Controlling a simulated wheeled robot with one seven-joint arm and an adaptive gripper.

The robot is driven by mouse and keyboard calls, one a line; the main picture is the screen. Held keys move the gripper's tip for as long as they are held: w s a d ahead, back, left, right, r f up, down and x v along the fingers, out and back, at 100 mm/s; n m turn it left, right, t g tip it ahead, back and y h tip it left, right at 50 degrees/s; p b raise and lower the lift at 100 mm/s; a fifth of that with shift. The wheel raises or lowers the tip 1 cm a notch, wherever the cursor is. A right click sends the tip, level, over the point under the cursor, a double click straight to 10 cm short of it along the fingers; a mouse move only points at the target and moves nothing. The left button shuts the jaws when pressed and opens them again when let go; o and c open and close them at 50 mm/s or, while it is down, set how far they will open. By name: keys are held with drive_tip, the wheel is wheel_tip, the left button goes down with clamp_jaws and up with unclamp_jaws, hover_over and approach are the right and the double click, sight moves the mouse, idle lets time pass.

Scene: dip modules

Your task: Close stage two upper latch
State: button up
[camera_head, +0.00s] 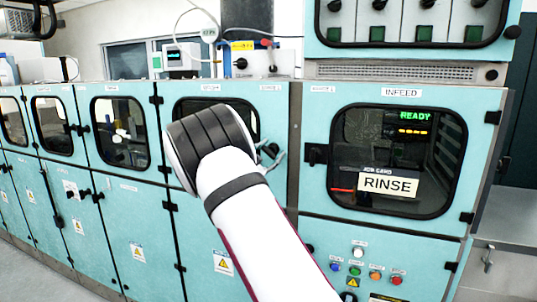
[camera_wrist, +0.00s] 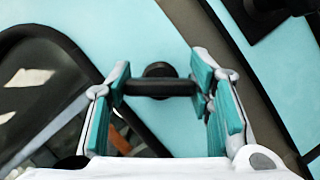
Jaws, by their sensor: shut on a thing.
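In the wrist view, a black latch handle (camera_wrist: 160,88) lies as a short bar on the teal door panel, with a round dark boss behind it. My gripper (camera_wrist: 163,90) has its two teal-padded fingers on either end of the bar, shut on it. In the head view, my gripper (camera_head: 275,155) shows only as grey fingertips beside the latch, mostly hidden behind my arm. The latch sits at the right edge of the upper door (camera_head: 268,110) with a dark window, left of the infeed door. Its label is too small to read surely.
The infeed door (camera_head: 480,150) with a RINSE card (camera_head: 388,185) and its own black latch (camera_head: 315,154) stands just right. Buttons (camera_head: 375,276) sit below it. More teal doors line up to the left. A control box (camera_head: 248,62) stands on top.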

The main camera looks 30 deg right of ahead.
drive_tip(key=m+g, duration=0.1)
drive_tip(key=m, duration=0.2)
drive_tip(key=m+g, duration=0.1)
drive_tip(key=m, duration=0.1)
drive_tip(key=shift+m+y+b, duration=0.3)
drive_tip(key=shift+m+b, duration=0.1)
drive_tip(key=m+g, duration=0.1)
drive_tip(key=m, duration=0.1)
drive_tip(key=m+y, duration=0.1)
drive_tip(key=m, duration=0.2)
drive_tip(key=shift+f+m+g+y+b, duration=0.1)
drive_tip(key=shift+m+g+y+b, duration=0.2)
drive_tip(key=shift+g+b, duration=0.1)
drive_tip(key=shift+s, duration=0.1)
drive_tip(key=o, duration=1.2)
drive_tip(key=v, duration=1.2)
